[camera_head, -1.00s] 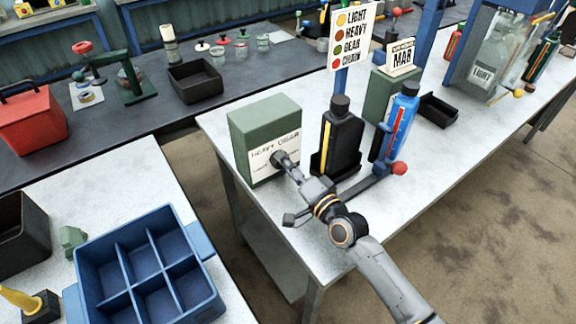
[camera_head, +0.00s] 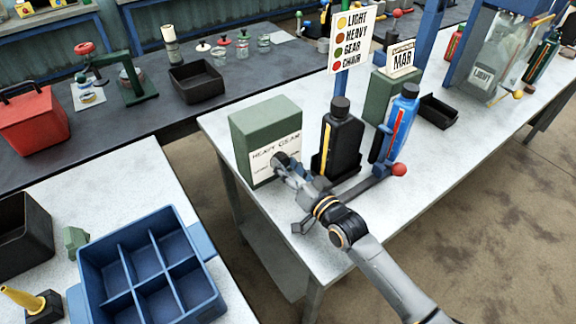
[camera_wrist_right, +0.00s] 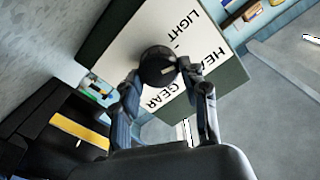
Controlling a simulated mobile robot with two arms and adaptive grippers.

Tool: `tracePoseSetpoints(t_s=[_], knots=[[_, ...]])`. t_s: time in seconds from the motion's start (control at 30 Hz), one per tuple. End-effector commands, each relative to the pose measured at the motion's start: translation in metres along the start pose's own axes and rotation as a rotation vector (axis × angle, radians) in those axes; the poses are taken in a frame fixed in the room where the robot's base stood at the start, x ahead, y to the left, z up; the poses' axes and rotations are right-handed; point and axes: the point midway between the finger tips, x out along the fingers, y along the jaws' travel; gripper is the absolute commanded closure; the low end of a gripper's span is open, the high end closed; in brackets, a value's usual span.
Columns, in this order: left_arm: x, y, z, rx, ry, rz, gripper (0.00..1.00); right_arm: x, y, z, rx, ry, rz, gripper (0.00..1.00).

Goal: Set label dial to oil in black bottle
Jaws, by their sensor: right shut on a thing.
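The label dial is a black round knob (camera_wrist_right: 158,66) on the white face of a green box (camera_head: 262,127). The white face (camera_wrist_right: 190,45) carries the words LIGHT, HEAVY and GEAR in the right wrist view. My right gripper (camera_head: 283,163) reaches the front of the box, and its fingers (camera_wrist_right: 163,92) are shut on the knob. The black bottle (camera_head: 341,140) with a yellow strip stands upright just right of the box. It also shows dark at the left of the wrist view (camera_wrist_right: 50,125). My left gripper is not in view.
A blue bottle (camera_head: 404,122) stands right of the black one, near a red ball-ended lever (camera_head: 398,169). A colour key sign (camera_head: 352,38) lists LIGHT, HEAVY, GEAR and another word. A blue divided crate (camera_head: 97,285) sits on the near left table. Bare bench lies in front of the box.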

Motion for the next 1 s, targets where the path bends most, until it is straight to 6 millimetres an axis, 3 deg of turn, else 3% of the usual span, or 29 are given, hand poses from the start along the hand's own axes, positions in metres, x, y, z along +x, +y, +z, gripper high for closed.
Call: tracePoseSetpoints(t_s=[0.53, 0.57, 0.63, 1.0], knots=[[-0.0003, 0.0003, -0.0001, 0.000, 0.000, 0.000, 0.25, -0.0004, 0.0007, 0.0019, -0.023, -0.004, 0.002, 0.87], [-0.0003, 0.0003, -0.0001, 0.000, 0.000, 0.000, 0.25, -0.0004, 0.0007, 0.0019, -0.023, -0.004, 0.002, 0.50], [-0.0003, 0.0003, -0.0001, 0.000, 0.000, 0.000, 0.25, -0.0003, 0.0006, 0.0017, -0.023, -0.004, 0.002, 0.36], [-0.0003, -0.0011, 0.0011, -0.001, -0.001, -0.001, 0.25, -0.0026, 0.0005, 0.0009, -0.023, -0.002, 0.001, 0.33]])
